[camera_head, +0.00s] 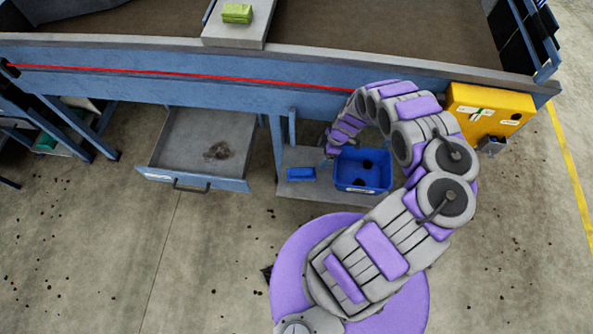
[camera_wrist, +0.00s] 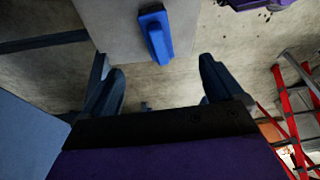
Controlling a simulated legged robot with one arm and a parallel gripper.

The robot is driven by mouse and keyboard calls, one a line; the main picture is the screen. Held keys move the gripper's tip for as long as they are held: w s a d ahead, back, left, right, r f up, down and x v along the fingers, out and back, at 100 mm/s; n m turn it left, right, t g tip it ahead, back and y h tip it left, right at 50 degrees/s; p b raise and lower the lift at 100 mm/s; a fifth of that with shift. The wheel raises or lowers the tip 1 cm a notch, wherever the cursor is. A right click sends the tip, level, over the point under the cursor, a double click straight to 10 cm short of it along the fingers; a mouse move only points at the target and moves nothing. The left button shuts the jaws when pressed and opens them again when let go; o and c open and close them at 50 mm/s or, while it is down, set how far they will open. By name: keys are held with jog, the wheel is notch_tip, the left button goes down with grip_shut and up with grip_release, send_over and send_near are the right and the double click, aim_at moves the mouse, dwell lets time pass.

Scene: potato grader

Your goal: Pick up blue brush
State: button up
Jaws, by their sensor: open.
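The blue brush (camera_head: 300,173) lies on a grey low shelf (camera_head: 305,190), left of a blue bin. In the wrist view the brush (camera_wrist: 155,38) lies near the edge of the grey surface, its narrow part pointing toward my gripper. My gripper (camera_wrist: 162,82) is open and empty, with its two dark fingers spread wide. The brush lies ahead of the gap between the fingers, apart from both. In the head view my arm arches over and its end (camera_head: 331,150) is above the shelf, between the brush and the bin; the fingers are hard to make out there.
The blue bin (camera_head: 364,171) holds dark lumps. An open drawer (camera_head: 180,155) with a brown clump juts out at left. The blue machine frame (camera_head: 200,92) runs above the shelf. A yellow box (camera_head: 490,108) is at right. A green sponge-like block (camera_head: 237,13) lies on top. Floor in front is mostly clear.

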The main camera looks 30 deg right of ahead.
jog(key=w+a, duration=0.2)
jog(key=b, duration=0.5)
send_near(302, 169)
jog(key=shift+t+y, duration=0.4)
jog(key=x, duration=0.7)
jog(key=shift+d+f, duration=0.15)
jog(key=b+x, duration=0.1)
jog(key=x, duration=0.2)
jog(key=b+x, duration=0.1)
jog(key=shift+s+d+f+b, duration=0.1)
jog(key=shift+s+f+b, duration=0.15)
jog(key=shift+s+b, duration=0.1)
jog(key=shift+w+f, duration=0.15)
jog(key=shift+f, duration=0.3)
jog(key=shift+f, duration=0.25)
jog(key=shift+c, duration=0.3)
jog(key=c, duration=1.1)
